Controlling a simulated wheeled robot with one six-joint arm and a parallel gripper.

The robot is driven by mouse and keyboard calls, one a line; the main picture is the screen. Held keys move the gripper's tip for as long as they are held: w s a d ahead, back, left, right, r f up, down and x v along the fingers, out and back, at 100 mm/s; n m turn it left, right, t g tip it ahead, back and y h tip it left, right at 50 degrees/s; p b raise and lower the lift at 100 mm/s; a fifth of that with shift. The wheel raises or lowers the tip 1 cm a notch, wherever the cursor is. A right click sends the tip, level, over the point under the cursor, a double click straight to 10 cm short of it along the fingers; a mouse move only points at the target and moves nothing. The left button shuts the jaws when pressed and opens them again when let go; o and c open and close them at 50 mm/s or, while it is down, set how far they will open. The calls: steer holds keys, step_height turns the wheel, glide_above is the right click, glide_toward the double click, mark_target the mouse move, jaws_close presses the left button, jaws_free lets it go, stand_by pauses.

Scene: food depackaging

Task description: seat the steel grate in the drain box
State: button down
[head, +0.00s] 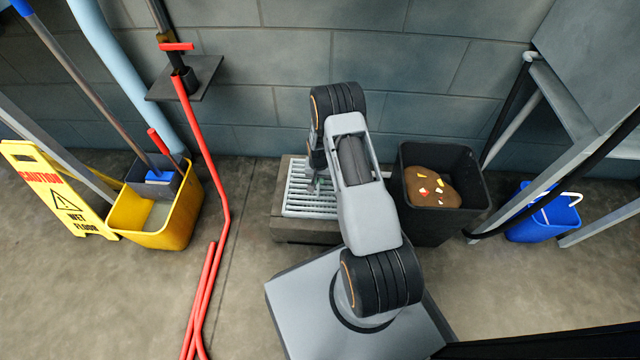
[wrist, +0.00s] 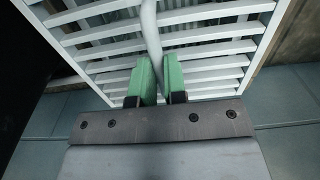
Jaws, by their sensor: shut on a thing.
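The steel grate (head: 300,197), a pale slatted panel, lies at the opening of the grey drain box (head: 290,230) in the head view. The grate also fills the upper part of the wrist view (wrist: 205,53). My gripper (wrist: 162,80) has green fingertips, closed on the grate's round grey handle bar, which runs up across the slats. In the head view my arm covers the grate's right side and most of the gripper. I cannot tell whether the grate rests flush in the box or stands slightly above it.
A black bin (head: 425,225) with brown food waste stands close right of the box. A yellow mop bucket (head: 160,225), wet-floor sign (head: 60,195) and red hose (head: 207,290) are to the left. A blue bucket (head: 543,215) sits at right. A block wall (head: 260,100) is behind.

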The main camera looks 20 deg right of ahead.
mark_target(319, 182)
steer(key=shift+w+d+f+b, duration=0.25)
steer(key=shift+w+f+b, duration=0.15)
steer(key=shift+w+f, duration=0.35)
step_height(319, 182, down, 3)
steer(key=shift+s+r+b, duration=0.1)
steer(key=shift+b, duration=0.85)
steer(key=shift+s, duration=0.1)
steer(key=c, duration=1.5)
jaws_free()
steer(key=shift+s+f, duration=0.1)
steer(key=shift+f, duration=0.25)
steer(key=o, duration=0.3)
steer(key=shift+r, duration=0.1)
steer(key=shift+o, duration=0.2)
steer(key=shift+r, duration=0.1)
